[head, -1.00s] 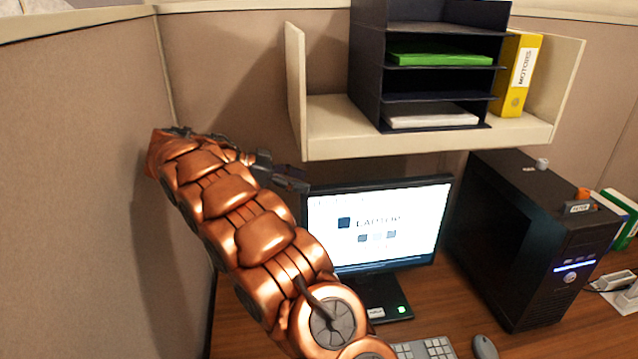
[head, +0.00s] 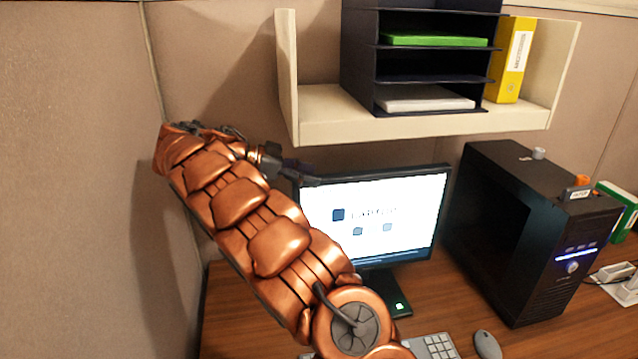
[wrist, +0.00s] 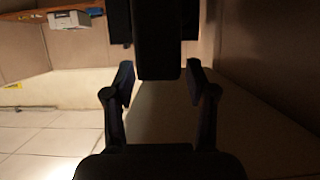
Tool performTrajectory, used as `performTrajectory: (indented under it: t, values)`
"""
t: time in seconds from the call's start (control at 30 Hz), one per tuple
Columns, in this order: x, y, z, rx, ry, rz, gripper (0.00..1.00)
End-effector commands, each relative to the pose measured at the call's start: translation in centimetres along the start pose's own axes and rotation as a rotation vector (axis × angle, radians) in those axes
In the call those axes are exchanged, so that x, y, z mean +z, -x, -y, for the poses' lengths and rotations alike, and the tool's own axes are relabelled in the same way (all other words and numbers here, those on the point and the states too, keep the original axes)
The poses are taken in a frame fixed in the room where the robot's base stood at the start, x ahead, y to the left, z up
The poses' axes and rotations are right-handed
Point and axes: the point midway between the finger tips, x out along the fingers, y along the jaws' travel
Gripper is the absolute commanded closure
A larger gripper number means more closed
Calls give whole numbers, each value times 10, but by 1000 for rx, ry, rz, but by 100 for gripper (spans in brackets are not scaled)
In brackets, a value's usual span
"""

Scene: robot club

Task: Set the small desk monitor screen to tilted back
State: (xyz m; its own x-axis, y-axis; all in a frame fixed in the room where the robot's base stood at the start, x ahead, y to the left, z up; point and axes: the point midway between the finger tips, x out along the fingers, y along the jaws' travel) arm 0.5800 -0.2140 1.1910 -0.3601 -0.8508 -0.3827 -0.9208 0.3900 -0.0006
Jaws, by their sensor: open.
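The small desk monitor (head: 375,215) stands on the desk in the head view, its lit screen facing me. Its dark base (head: 385,290) has a green light on it. My copper arm covers the screen's left edge and part of the base. My gripper (head: 312,180) is at the monitor's top left corner in the head view; whether it touches the frame I cannot tell. In the wrist view my gripper (wrist: 160,90) is open, its two fingers apart with nothing between them.
A shelf (head: 420,125) with a dark letter tray (head: 365,60) and a yellow binder (head: 513,60) hangs above the monitor. A black computer tower (head: 510,235) stands to its right. A keyboard (head: 435,346) and a mouse (head: 487,344) lie in front.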

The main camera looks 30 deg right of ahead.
Motion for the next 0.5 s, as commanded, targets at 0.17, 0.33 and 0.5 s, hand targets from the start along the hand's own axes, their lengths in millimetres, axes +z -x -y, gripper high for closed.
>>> performTrajectory:
  t: [0.17,0.33,0.5]
  values:
    - [-2,-14,0,1,1,-1,44]
    - [-1,-24,0,1,3,-2,44]
    - [0,-29,0,1,2,-1,44]
